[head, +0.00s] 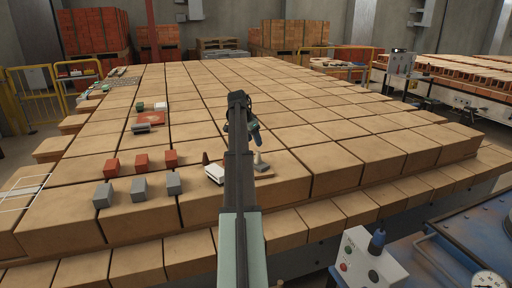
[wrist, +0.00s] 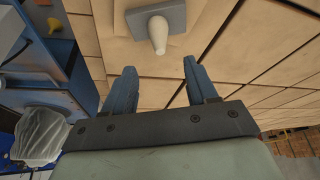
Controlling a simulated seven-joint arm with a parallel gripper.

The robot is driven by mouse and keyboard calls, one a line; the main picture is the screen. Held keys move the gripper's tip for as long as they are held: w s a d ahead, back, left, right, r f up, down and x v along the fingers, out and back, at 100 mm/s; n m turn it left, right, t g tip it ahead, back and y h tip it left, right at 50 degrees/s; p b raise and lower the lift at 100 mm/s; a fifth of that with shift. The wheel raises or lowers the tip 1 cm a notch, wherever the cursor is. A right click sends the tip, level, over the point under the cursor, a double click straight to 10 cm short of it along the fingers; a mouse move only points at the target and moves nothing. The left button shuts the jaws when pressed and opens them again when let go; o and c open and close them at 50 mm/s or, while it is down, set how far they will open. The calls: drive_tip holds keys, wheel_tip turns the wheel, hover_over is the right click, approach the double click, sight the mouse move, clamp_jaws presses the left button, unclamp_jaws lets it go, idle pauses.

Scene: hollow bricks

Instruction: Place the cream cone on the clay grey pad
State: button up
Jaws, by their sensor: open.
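The cream cone (wrist: 158,34) shows at the top of the wrist view, in front of a flat grey pad (wrist: 173,17). It appears to stand upright on this pad, though its base contact is not clear. The cone also shows in the head view (head: 258,159), just right of my arm, small and pale. My gripper (wrist: 160,76) is open, with nothing between its two blue fingers. The cone lies beyond the fingertips, roughly in line with the gap between them. In the head view my gripper (head: 254,131) is partly hidden by my own arm.
Several red blocks (head: 142,163) and grey blocks (head: 139,189) stand farther left. The brick surface right of the cone is clear. A control box (head: 365,262) stands at the front right.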

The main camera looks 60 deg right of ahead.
drive_tip(key=shift+v, duration=1)
drive_tip(key=shift+c, duration=0.3)
